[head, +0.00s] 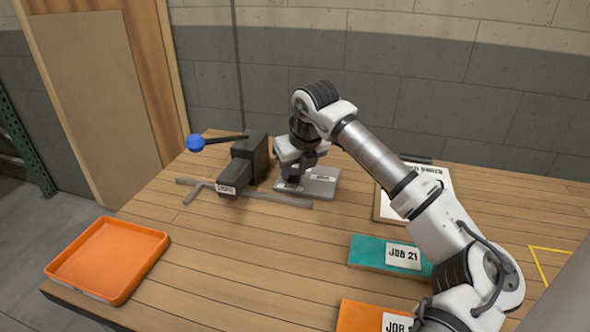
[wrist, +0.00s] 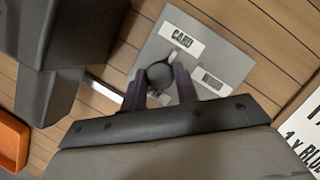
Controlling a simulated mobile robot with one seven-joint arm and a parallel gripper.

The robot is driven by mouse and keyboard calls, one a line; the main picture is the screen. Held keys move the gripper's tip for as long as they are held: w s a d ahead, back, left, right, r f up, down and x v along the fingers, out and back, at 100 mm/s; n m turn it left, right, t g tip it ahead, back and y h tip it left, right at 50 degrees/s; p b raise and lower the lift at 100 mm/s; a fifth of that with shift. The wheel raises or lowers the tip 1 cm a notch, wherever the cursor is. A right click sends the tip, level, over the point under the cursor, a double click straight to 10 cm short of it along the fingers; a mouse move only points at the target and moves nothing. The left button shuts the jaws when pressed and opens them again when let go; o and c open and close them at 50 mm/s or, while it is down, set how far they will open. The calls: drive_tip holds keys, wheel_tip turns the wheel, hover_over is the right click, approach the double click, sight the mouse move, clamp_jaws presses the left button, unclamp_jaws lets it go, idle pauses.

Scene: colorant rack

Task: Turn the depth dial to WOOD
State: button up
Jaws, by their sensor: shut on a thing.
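The depth dial is a round dark knob (wrist: 157,74) on a grey plate (wrist: 235,68), which also shows on the bench in the head view (head: 322,188). The plate carries a white CARD label (wrist: 182,40) and a second white label (wrist: 214,80), partly shaded, that seems to read WOOD. A small light mark beside the knob lies on the side toward CARD; I cannot tell for sure that it is the pointer. My gripper (wrist: 159,86) is shut on the knob, one finger on each side. In the head view my arm's end hides the knob.
A dark machine (head: 248,160) with a blue-balled lever (head: 196,143) stands just left of the plate. A grey bar (head: 270,199) lies in front. An orange tray (head: 108,258), a teal JOB 21 board (head: 365,251), an orange board (head: 360,316) and a printed sheet (head: 385,205) lie around.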

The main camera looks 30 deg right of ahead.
drive_tip(key=m+b, duration=0.1)
drive_tip(key=m+h+b, duration=0.1)
drive_tip(key=b, duration=0.1)
drive_tip(key=shift+f+m, duration=0.25)
drive_tip(key=shift+m, duration=0.05)
drive_tip(key=m+h+b, duration=0.1)
drive_tip(key=m+b, duration=0.1)
drive_tip(key=b, duration=0.1)
drive_tip(key=shift+a+m+g, duration=0.15)
drive_tip(key=shift+m+g, duration=0.15)
drive_tip(key=shift+m, duration=0.1)
drive_tip(key=m+h+b, duration=0.1)
drive_tip(key=m+b, duration=0.1)
drive_tip(key=m, duration=0.1)
drive_tip(key=shift+w+r+g+b, duration=0.1)
drive_tip(key=shift+w+g+b, duration=0.05)
drive_tip(key=shift+g+b, duration=0.25)
drive_tip(key=shift+a+r+m+g+h+b, duration=0.1)
drive_tip(key=shift+m+g+h+b, duration=0.4)
drive_tip(key=shift+m, duration=1.1)
drive_tip(key=shift+b, duration=0.35)
drive_tip(key=o, duration=1)
drive_tip(key=shift+r, duration=0.1)
